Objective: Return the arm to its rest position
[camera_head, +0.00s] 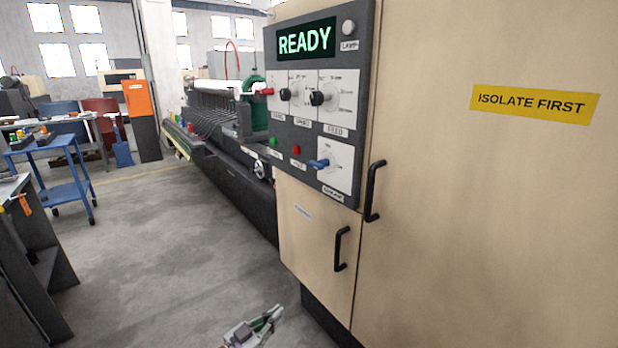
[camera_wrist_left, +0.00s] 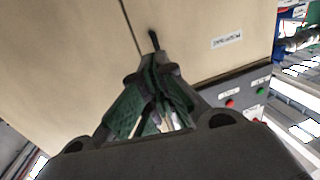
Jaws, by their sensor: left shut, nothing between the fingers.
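My left gripper (camera_head: 274,312) shows at the bottom of the head view, low in front of the beige cabinet (camera_head: 480,200) and over the grey floor. Its green-padded fingers are shut and hold nothing. In the left wrist view the gripper (camera_wrist_left: 152,68) points toward the cabinet front, with a black door handle (camera_wrist_left: 154,40) just beyond the fingertips in the picture. I cannot tell the gap between them. Most of the left arm is out of the head view. My right gripper is in neither view.
A dark control panel (camera_head: 330,150) reading READY, with knobs, buttons and a blue switch, is on the cabinet. A long machine (camera_head: 225,150) stretches behind. A blue cart (camera_head: 65,170) stands left. The middle floor is clear.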

